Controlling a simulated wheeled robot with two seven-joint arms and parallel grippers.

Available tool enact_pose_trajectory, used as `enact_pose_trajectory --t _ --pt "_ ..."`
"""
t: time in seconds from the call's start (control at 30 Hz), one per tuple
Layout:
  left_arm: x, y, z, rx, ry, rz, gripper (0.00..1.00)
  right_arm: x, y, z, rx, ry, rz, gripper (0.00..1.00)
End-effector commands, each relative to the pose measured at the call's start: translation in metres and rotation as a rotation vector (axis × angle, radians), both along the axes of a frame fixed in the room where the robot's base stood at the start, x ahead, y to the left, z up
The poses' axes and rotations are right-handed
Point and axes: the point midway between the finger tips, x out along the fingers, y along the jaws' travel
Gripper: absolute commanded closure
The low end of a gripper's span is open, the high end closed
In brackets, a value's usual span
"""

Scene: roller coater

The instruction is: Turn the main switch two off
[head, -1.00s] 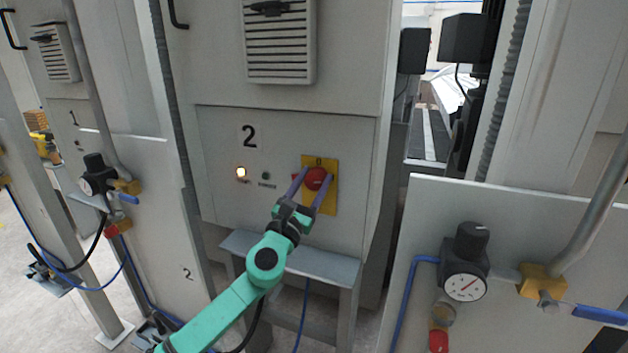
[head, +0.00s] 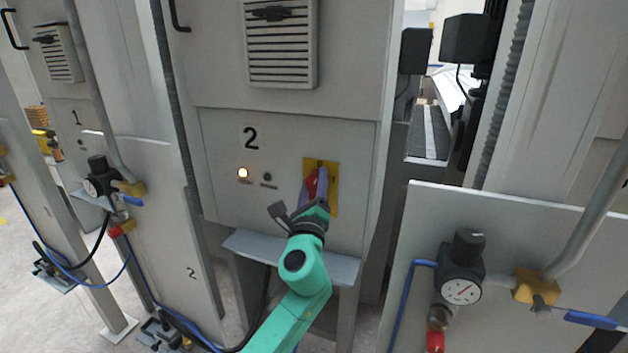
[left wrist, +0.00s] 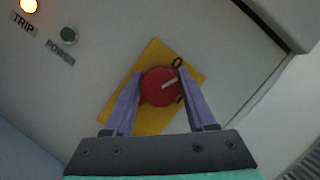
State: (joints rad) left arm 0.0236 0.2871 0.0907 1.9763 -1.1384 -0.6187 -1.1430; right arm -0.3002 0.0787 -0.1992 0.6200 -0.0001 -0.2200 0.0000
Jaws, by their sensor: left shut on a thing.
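The main switch two is a red rotary knob (head: 312,183) on a yellow plate (head: 333,190), low on the grey panel marked 2. In the left wrist view the red knob (left wrist: 158,87) shows a pale pointer mark, and the yellow plate (left wrist: 152,122) looks tilted. My left gripper (head: 313,188) is at the knob, with its purple fingers (left wrist: 155,95) on either side of it, shut on it. In the head view the fingers partly hide the knob. My right gripper is not in view.
A lit trip lamp (head: 243,173) and a dark power lamp (head: 267,177) sit left of the switch. A grey shelf (head: 250,247) juts out below the panel. A pressure gauge (head: 461,290) with pipes stands at the right.

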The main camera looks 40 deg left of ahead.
Motion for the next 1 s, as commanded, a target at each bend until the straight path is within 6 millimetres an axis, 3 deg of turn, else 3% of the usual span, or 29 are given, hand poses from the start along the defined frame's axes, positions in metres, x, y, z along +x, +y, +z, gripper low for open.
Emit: enact_pose_trajectory --t 0.43,1.0 --pt "0.001 0.000 -0.002 -0.301 -0.100 -0.002 1.00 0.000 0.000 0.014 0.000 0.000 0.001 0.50" --pt "0.000 0.000 -0.004 -0.378 -0.126 0.000 0.99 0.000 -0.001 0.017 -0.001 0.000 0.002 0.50"
